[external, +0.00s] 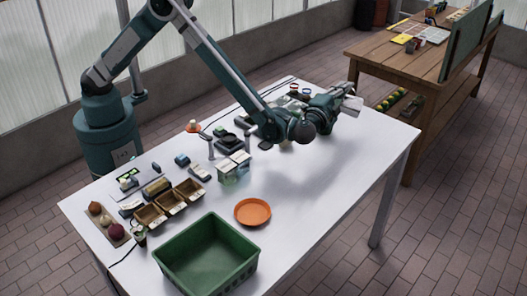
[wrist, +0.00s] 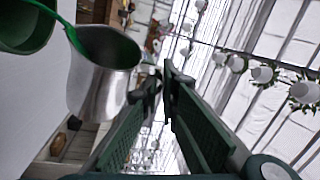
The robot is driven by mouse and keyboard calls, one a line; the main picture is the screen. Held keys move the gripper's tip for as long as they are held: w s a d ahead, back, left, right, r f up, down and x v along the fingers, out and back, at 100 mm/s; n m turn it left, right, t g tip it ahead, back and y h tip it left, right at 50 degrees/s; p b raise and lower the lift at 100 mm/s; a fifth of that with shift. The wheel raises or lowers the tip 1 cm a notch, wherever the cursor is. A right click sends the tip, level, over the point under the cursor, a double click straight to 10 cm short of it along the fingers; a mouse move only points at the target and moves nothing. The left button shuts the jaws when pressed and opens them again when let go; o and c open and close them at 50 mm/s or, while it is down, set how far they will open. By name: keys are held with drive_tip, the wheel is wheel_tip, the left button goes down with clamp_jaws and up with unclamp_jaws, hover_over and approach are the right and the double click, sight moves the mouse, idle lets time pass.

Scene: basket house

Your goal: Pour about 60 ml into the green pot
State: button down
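A green pot (wrist: 22,28) is partly in view at the upper left, close to the jug's mouth. A bright green strip (wrist: 62,24) runs between the jug's lip and the pot; I cannot tell if it is liquid. In the external view my gripper (external: 350,101) is above the table's far right part.
The white table (external: 330,190) is clear at the front right. A green crate (external: 207,257), an orange saucer (external: 252,211) and brown boxes (external: 168,207) stand in front. Small items and scales line the left and back. A wooden bench (external: 410,62) stands behind.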

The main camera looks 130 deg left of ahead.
sight(359, 101)
drive_tip(key=shift+s+d, duration=0.1)
drive_tip(key=shift+s, duration=0.05)
drive_tip(key=shift+r+n, duration=0.15)
drive_tip(key=shift+n, duration=0.25)
idle(0.4)
drive_tip(key=shift+w+a+m, duration=0.25)
drive_tip(key=shift+w+m, duration=0.05)
drive_tip(key=shift+w, duration=0.1)
drive_tip(key=w+m, duration=0.1)
drive_tip(key=w+a+f, duration=0.1)
drive_tip(key=w+m+h+p, duration=0.1)
drive_tip(key=shift+a+f+m+t, duration=0.25)
drive_tip(key=shift+a+m+t, duration=0.05)
drive_tip(key=shift+a, duration=0.05)
drive_tip(key=shift+w+a+f+m, duration=0.1)
drive_tip(key=shift+w+f+m, duration=0.05)
drive_tip(key=shift+w+m, duration=0.2)
drive_tip(key=shift+f, duration=0.1)
drive_tip(key=shift+w+a+f+m+h, duration=0.25)
drive_tip(key=shift+w+f+m+h, duration=0.25)
drive_tip(key=shift+m, duration=0.35)
drive_tip(key=shift+w+a, duration=0.1)
drive_tip(key=shift+w, duration=0.05)
idle(0.4)
